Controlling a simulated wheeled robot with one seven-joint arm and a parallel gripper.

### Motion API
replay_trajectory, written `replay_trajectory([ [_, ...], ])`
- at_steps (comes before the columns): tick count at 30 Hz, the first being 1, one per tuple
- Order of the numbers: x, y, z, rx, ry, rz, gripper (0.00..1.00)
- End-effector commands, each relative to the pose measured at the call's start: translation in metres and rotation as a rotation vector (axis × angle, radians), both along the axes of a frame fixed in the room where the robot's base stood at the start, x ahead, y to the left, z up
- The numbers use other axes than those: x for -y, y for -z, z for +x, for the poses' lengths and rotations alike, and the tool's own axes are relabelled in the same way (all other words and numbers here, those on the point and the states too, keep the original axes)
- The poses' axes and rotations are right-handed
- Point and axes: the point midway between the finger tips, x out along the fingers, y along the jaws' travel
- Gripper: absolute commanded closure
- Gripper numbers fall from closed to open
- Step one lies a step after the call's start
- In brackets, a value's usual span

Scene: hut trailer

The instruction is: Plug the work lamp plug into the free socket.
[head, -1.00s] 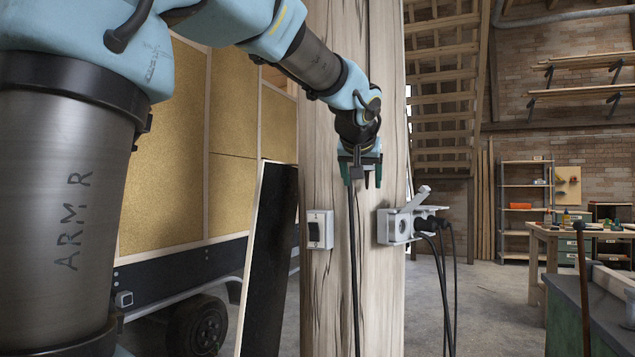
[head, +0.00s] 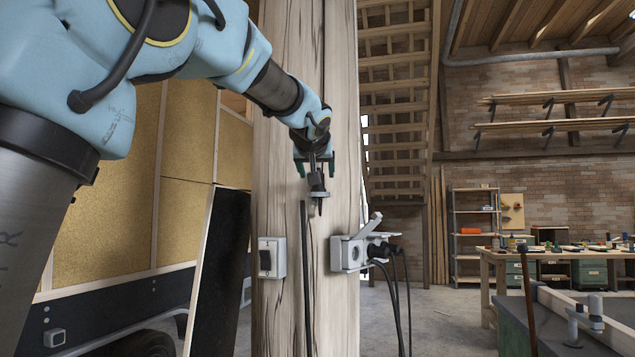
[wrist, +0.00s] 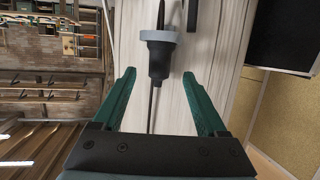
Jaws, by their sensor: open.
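A black plug with a pale grey collar (wrist: 158,60), seemingly the work lamp plug, is in front of the wooden post; it also shows in the head view (head: 318,192). A thin black line runs from it towards my gripper's palm. My gripper (head: 316,172) points down, its green fingers apart with nothing clamped between them; the plug lies just beyond the fingertips. A grey socket box (head: 338,253) with a raised lid is on the post, lower right of my gripper. Its left round socket (head: 352,257) looks empty. Black plugs (head: 382,250) fill its right side. What holds the plug up is unclear.
A switch box (head: 270,258) is on the post, left of the socket box. A black cable or rod (head: 306,290) runs down the post between them. A dark board (head: 217,275) leans at left. Cables (head: 405,300) hang below the socket box. A workbench (head: 500,262) stands far right.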

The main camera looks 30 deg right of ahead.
Motion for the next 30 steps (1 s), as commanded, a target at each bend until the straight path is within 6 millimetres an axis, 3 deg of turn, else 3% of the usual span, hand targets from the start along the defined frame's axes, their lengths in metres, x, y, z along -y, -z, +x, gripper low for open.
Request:
replay_trajectory([
  [9, 0.019, 0.010, 0.032, -0.002, -0.003, 0.003, 0.25],
  [18, 0.021, 0.014, 0.034, -0.001, 0.000, 0.002, 0.26],
  [30, 0.021, 0.013, 0.034, -0.002, 0.000, 0.001, 0.71],
])
